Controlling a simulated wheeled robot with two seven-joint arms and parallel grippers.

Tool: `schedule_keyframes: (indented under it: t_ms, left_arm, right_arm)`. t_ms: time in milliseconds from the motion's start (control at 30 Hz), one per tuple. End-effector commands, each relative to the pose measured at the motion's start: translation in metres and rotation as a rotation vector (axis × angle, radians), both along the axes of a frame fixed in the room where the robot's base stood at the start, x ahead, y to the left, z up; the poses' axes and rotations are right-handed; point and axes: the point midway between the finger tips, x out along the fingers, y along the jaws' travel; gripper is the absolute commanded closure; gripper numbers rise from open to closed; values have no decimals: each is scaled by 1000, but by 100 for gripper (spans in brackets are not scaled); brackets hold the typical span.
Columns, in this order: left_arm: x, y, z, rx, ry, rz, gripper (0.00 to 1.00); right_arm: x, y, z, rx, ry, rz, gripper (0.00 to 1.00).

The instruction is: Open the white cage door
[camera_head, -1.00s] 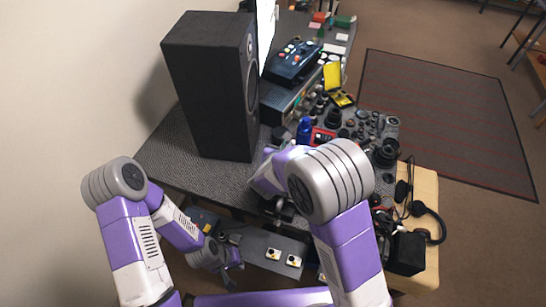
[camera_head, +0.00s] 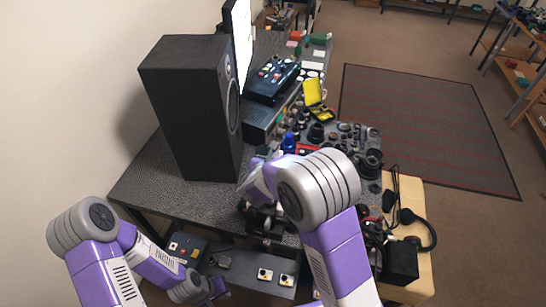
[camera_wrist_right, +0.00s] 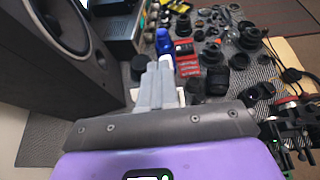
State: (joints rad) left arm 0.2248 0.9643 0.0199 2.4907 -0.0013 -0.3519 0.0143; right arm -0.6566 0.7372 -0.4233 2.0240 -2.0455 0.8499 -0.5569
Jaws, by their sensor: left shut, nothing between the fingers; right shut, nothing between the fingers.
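I cannot make out a white cage door in either view. My right gripper (camera_head: 265,232) is over the near edge of the dark speckled table, partly hidden by my own arm in the head view. In the right wrist view its pale grey fingers (camera_wrist_right: 158,84) are shut with nothing between them, pointing towards the lens parts. My left gripper (camera_head: 216,288) is low at the bottom of the head view, beside the grey lower surface, shut and empty. Its tips are small and partly cut off from clear view.
A tall black speaker (camera_head: 192,108) stands on the table (camera_head: 150,185), left of my right arm. Many lens parts (camera_head: 345,135), a blue bottle (camera_wrist_right: 164,41) and a red box (camera_wrist_right: 186,62) crowd the far side. Headphones (camera_head: 418,230) lie on a wooden surface (camera_head: 412,190) at right.

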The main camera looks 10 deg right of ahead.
Motion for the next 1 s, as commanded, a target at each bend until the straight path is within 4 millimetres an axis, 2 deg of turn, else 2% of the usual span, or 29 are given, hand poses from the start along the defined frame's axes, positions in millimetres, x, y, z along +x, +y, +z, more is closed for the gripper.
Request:
schedule_keyframes:
  t_ms: [667, 1000]
  left_arm:
    - [0, 0, 15, 0, 0, 0, 100]
    - [0, 0, 52, 0, 0, 0, 100]
  right_arm:
    - [0, 0, 23, 1, 0, 0, 100]
    - [0, 1, 74, 1, -2, 1, 100]
